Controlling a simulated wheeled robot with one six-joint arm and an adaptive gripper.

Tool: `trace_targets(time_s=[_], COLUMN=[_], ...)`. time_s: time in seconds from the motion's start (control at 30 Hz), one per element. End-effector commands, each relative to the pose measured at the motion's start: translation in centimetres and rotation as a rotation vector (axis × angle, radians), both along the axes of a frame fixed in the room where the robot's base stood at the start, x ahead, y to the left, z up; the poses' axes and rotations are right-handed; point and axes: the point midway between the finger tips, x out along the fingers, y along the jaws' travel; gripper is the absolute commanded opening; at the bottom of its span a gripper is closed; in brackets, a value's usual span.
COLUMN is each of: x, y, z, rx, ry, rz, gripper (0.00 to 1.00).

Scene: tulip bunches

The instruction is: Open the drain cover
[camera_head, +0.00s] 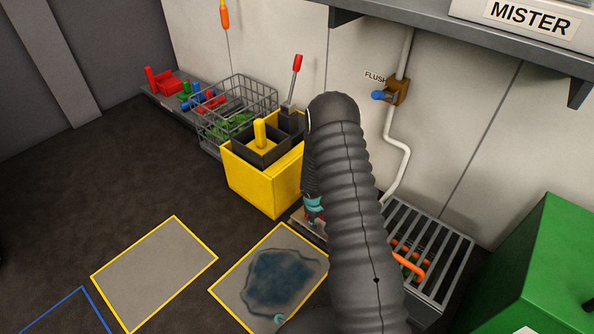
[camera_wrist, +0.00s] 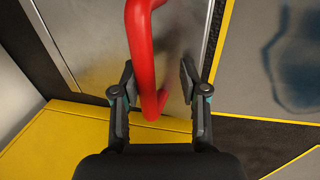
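My gripper (camera_wrist: 158,80) is open in the wrist view. Its two fingers stand apart on either side of a red bar handle (camera_wrist: 146,60), which reaches down between them; I cannot tell if they touch it. Behind the handle is a flat grey metal plate (camera_wrist: 92,42), which looks like the drain cover, lying flat beside the yellow bin (camera_wrist: 60,135). In the head view my dark ribbed arm hides most of this spot; my gripper's teal parts (camera_head: 313,208) show at its left edge, and the handle is mostly hidden.
The yellow bin (camera_head: 262,190) stands left of my gripper. Wire basket (camera_head: 240,92) stands behind. Yellow-edged floor mat (camera_head: 155,270) is clear.

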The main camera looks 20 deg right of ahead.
Motion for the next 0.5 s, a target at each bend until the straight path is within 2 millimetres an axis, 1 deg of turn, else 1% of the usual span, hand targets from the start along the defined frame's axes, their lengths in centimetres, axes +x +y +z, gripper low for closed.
trace_targets(time_s=[0.1, 0.27, 0.5], x=[0.0, -0.3, -0.6], y=[0.0, 0.4, 1.1], z=[1.4, 3.3, 7.0], rx=[-0.001, -0.001, 0.0], ry=[-0.003, -0.001, -0.004], rz=[-0.005, -0.003, 0.001], gripper=[0.43, 0.43, 0.43])
